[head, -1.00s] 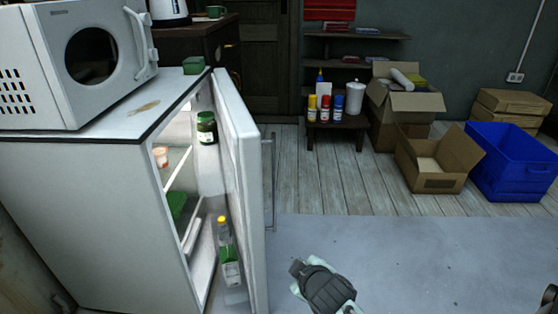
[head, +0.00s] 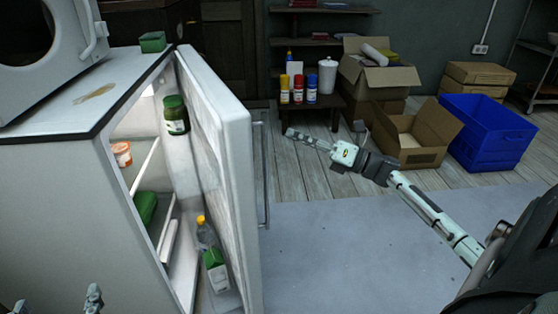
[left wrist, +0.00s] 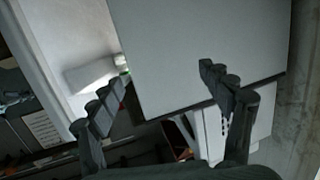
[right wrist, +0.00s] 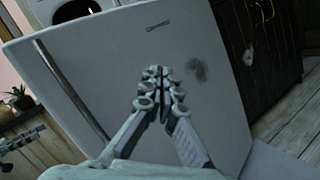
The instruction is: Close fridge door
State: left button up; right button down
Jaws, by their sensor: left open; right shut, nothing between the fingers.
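The white fridge (head: 60,190) stands at the left in the head view with its door (head: 235,165) standing open. The door's bar handle (head: 262,180) is on the outer face, and it also shows in the right wrist view (right wrist: 72,88). My right gripper (head: 290,133) is shut and empty, to the right of the door on its outer side. In the right wrist view its fingertips (right wrist: 160,74) point at the door's outer face (right wrist: 115,75); contact cannot be told. My left gripper (head: 57,303) is open at the lower left, in front of the fridge body, mostly cut off; its fingers (left wrist: 162,77) also show in the left wrist view.
A jar (head: 175,115) and a bottle (head: 213,255) sit in the door's shelves. A microwave (head: 30,50) and a green box (head: 152,42) stand on the fridge. Cardboard boxes (head: 410,145) and a blue crate (head: 487,135) are at the back. The grey floor (head: 340,245) is clear.

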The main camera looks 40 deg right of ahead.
pick_arm(q)
jog(key=s+d+r+t+h+b, duration=0.2)
jog(key=d+r+t+h, duration=0.15)
jog(key=r, duration=0.65)
pick_arm(e)
jog(key=s+d+r+n+g+y, duration=0.1)
jog(key=s+d+n+g+y, duration=0.15)
jog(key=s+n+g, duration=0.45)
jog(key=s+d+r+n+g+y, duration=0.1)
jog(key=s+n+g+y, duration=0.25)
jog(key=n, duration=0.45)
pick_arm(q)
jog(key=a+f+g+y+p, duration=0.2)
jog(key=a+f+g+y, duration=0.2)
jog(key=f, duration=0.7)
jog(key=shift+w+a+g+y+p, duration=0.3)
jog(key=shift+w+a+g+y, duration=0.05)
jog(key=shift+a, duration=0.45)
pick_arm(e)
jog(key=x, duration=1.3)
jog(key=shift+a+f, duration=0.25)
jog(key=shift+a, duration=0.1)
pick_arm(q)
jog(key=shift+f, duration=0.1)
pick_arm(e)
jog(key=shift+s, duration=0.15)
